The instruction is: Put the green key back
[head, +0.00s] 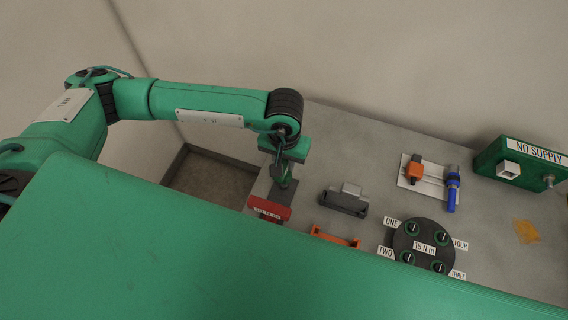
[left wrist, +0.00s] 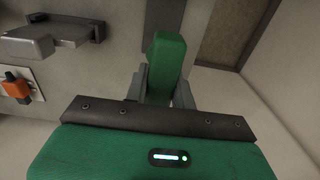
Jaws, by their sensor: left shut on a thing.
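My left gripper (head: 283,182) points down over the left end of the grey cart top. It is shut on the green key (left wrist: 166,62), which shows as a green block between the two grey fingers in the left wrist view. In the head view the key is mostly hidden by the gripper and hard to tell apart from it. A red block with white lettering (head: 268,208) is just below the gripper in the head view; I cannot tell whether they touch. My right gripper is not in view.
A grey block (head: 343,202) and an orange bracket (head: 334,238) are right of the gripper. A dark disc (head: 424,244) has several green-ringed holes. A white board (head: 411,185) holds orange and blue tools. A green NO SUPPLY box (head: 520,163) stands at the far right.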

